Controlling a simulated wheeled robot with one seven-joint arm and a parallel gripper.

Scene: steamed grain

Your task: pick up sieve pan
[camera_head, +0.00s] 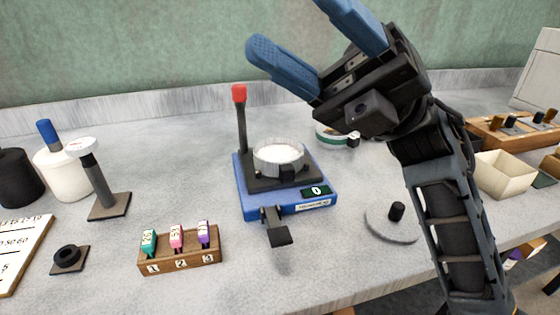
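A round, clear-walled pan (278,151) with a pale inside sits on a black plate on top of a blue device (318,196). It looks like the sieve pan, but I cannot tell for sure. A second round, green-rimmed dish (327,131) with a black block on its side lies behind and to the right, partly hidden by my arm. My gripper (290,25) is high in the upper right, with its two blue fingers spread wide and nothing between them. It is apart from both round things.
A red-topped post (240,120) rises at the device's back left, and a black tab (275,228) sticks out in front. A wooden tag block (180,250) stands front left. A knobbed grey disc (390,226) lies front right. An open cream box (505,176) is far right.

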